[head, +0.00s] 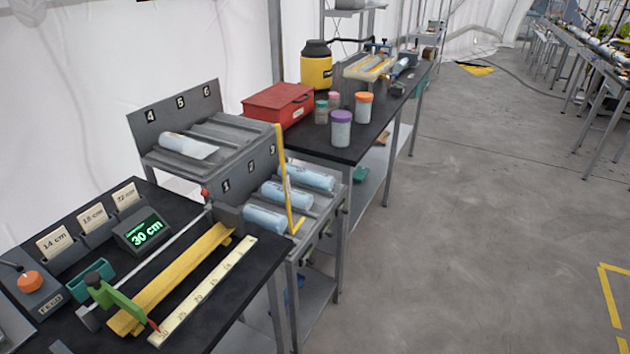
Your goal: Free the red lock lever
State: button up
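No part labelled as a lock lever shows. Two small red parts are in the head view. A red knob (205,193) sits at the left front corner of the grey tube rack (190,127). A red tip (153,325) is on the lower end of a green slider (116,300) at the measuring bench. I cannot tell which one is the lever. A yellow bar (287,185) stands upright at the rack's front right, with a lower arm across the tube ends. My gripper is not in view.
The black bench (225,335) holds a ruler (205,292), a yellow rail (175,275), a display reading 30 cm (143,232) and an orange button (29,281). A black table behind holds a red toolbox (278,105) and jars. Concrete floor at right is mostly clear.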

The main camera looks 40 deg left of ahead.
aim_at(205, 193)
jog(key=u, duration=0.4)
jog(key=i, duration=1.5)
jog(key=u, duration=1.5)
jog(key=i, duration=0.8)
jog(key=u, duration=1.15)
jog(key=i, duration=0.35)
jog(key=u, duration=0.35)
